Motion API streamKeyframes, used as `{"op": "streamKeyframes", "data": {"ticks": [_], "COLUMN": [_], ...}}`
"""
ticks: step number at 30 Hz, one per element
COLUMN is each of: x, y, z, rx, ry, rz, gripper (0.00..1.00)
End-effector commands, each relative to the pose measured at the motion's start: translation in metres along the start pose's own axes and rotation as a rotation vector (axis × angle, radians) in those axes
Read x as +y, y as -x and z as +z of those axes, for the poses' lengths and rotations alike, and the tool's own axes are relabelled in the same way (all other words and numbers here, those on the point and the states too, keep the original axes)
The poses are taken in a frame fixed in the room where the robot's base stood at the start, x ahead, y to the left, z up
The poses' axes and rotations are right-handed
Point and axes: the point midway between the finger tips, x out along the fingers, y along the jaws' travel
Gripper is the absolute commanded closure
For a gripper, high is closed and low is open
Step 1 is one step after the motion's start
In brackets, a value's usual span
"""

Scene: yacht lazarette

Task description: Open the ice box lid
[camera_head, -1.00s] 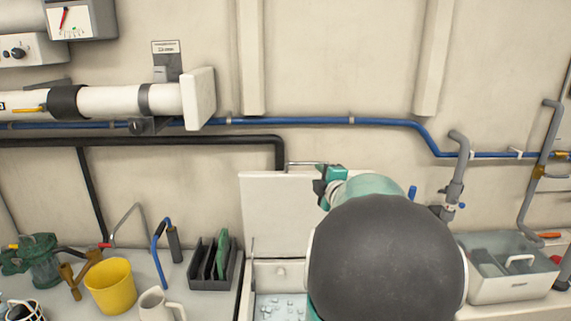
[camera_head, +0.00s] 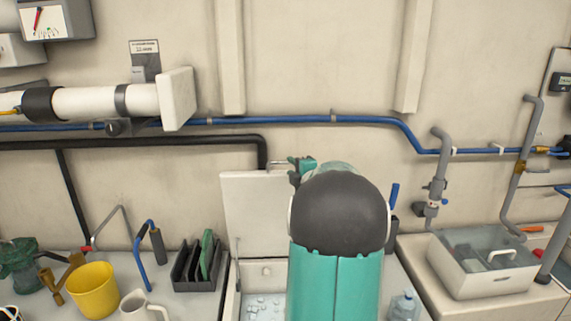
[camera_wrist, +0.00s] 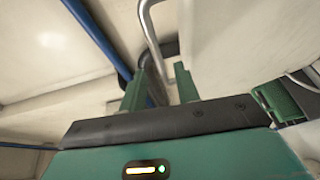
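The ice box lid (camera_head: 252,205) is a white panel standing raised, close to upright, behind the open ice box (camera_head: 264,270), where ice shows inside. A thin metal handle (camera_head: 278,167) is at the lid's top edge; it also shows as a bent bar in the wrist view (camera_wrist: 150,35). My gripper (camera_head: 297,171) is at the handle, by the lid's top right. In the wrist view its two green fingers (camera_wrist: 158,92) stand apart, with the bar reaching between them. I cannot see contact. My arm hides the right part of the lid and box.
A black rack (camera_head: 198,268), a yellow bucket (camera_head: 93,290) and a white mug (camera_head: 143,307) stand left of the box. A grey-white bin (camera_head: 485,268) and a clear bottle (camera_head: 404,307) are to the right. A blue pipe (camera_head: 270,120) runs along the wall behind.

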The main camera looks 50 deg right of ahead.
Motion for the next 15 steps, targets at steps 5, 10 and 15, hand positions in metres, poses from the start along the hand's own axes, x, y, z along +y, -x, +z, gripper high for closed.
{"op": "streamKeyframes", "data": {"ticks": [5, 10, 15], "x": [-0.001, 0.0, 0.001], "y": [-0.034, -0.05, -0.054], "z": [-0.001, 0.0, -0.001], "rx": [0.004, 0.003, 0.003], "ry": [0.0, 0.0, 0.001], "rz": [0.0, 0.0, 0.001], "gripper": [0.68, 0.68, 0.68]}}
